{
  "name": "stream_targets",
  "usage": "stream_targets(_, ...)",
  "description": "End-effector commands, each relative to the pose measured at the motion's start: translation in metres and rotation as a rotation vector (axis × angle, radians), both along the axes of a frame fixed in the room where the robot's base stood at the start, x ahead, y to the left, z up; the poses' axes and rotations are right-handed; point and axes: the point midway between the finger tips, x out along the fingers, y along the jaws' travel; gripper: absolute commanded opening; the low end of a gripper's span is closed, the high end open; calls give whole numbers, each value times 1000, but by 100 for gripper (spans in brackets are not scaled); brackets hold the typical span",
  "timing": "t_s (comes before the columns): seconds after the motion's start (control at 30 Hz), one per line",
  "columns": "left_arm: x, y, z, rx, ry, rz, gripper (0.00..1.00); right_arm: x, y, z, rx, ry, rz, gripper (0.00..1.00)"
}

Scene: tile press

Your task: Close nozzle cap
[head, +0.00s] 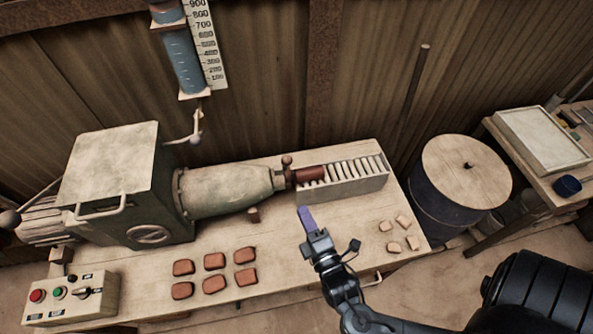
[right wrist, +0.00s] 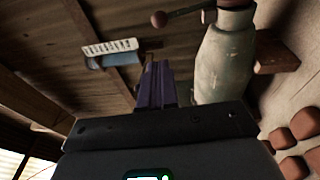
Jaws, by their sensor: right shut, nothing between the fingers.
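The press nozzle (head: 232,188) is a pale grey-green tapered barrel; it also shows in the right wrist view (right wrist: 225,65). At its tip is a dark reddish collar (head: 289,179) with a knobbed handle (head: 287,161) standing up from it. In the right wrist view a rod with a round knob (right wrist: 160,19) sticks out left from the nozzle tip. A red-brown clay bar (head: 311,172) extends right from the collar. My right gripper (head: 302,210), with purple fingers, is shut and empty, in front of and right of the nozzle tip, apart from it. My left gripper is out of view.
A slotted grey rack (head: 345,188) stands right of the nozzle. Several red-brown tiles (head: 214,261) and small pale pieces (head: 394,247) lie on the wooden table (head: 285,275). A control box (head: 75,300) is at front left, a drum (head: 440,205) to the right.

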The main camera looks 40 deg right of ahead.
Motion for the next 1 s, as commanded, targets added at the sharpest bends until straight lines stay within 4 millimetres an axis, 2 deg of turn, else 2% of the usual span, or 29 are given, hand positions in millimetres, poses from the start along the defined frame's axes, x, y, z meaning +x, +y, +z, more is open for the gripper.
stream_targets(0.1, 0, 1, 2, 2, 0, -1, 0, -10, -9, -1, 10, 14, -42, 0)
stream_targets(0.27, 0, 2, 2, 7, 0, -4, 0, -1, -16, -1, 9, 13, -51, 0)
stream_targets(0.7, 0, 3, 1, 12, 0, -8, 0, 71, -45, 4, 9, 13, -48, 0)
stream_targets(1.0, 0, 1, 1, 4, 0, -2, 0, 105, -60, 6, 9, 14, -46, 0)
